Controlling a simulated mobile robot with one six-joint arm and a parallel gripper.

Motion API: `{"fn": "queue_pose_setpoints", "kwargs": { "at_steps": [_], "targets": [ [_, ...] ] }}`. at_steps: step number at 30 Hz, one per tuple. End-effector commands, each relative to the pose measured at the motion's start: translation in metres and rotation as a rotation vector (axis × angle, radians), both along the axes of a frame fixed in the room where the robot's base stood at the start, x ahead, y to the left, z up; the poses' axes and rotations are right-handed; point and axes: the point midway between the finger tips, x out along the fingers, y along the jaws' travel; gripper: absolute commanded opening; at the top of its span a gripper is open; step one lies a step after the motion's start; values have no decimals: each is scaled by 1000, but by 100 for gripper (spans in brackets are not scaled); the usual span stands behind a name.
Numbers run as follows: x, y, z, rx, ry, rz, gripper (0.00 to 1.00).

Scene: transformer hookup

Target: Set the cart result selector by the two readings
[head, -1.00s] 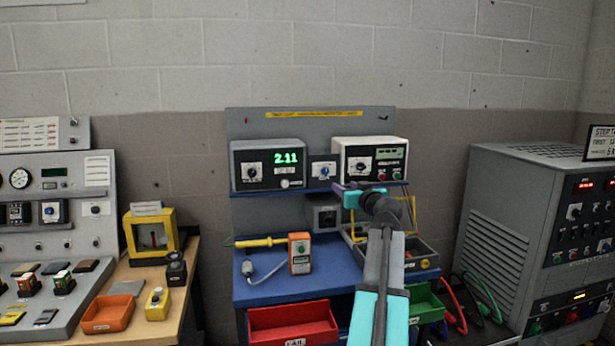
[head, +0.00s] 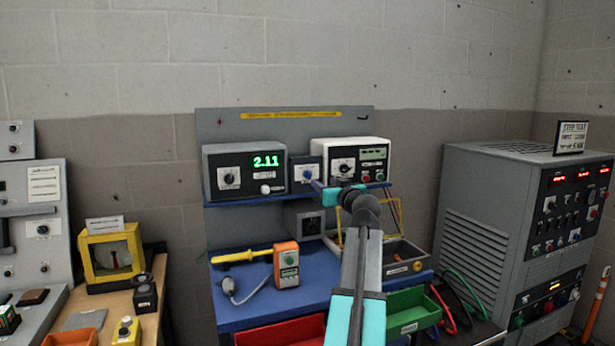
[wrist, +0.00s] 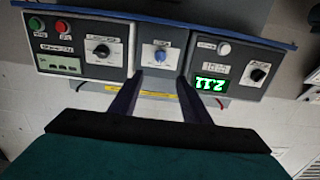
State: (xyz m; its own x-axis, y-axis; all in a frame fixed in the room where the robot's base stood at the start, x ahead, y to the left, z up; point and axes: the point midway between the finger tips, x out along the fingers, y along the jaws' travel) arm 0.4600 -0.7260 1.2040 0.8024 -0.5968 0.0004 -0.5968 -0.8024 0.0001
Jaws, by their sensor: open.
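The cart's selector is a small grey box with a blue knob (head: 307,174), between two meters on the shelf; the knob also shows in the wrist view (wrist: 161,56). The dark left meter (head: 245,170) shows a green 2.11. The white right meter (head: 350,162) has a small display, too small to read; it appears dim in the wrist view (wrist: 62,62). My gripper (head: 322,188) is in front of the shelf. In the wrist view its open, empty fingers (wrist: 160,78) point toward the selector, one on either side below the knob, apparently apart from it.
The blue cart top holds an orange handheld tester (head: 287,264), a yellow-handled probe (head: 240,257) and a grey tray (head: 408,257). Red (head: 285,333) and green (head: 412,311) bins hang at the front. A large grey cabinet (head: 490,220) stands right, a wooden bench left.

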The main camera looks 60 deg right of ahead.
Motion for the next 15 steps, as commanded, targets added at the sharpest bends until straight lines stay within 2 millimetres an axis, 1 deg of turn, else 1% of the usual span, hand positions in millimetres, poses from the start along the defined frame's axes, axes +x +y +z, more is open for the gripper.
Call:
{"fn": "queue_pose_setpoints", "kwargs": {
  "at_steps": [8,15],
  "targets": [
    [6,-4,0,1,0,2,43],
    [23,-17,1,1,0,1,43]
  ]
}}
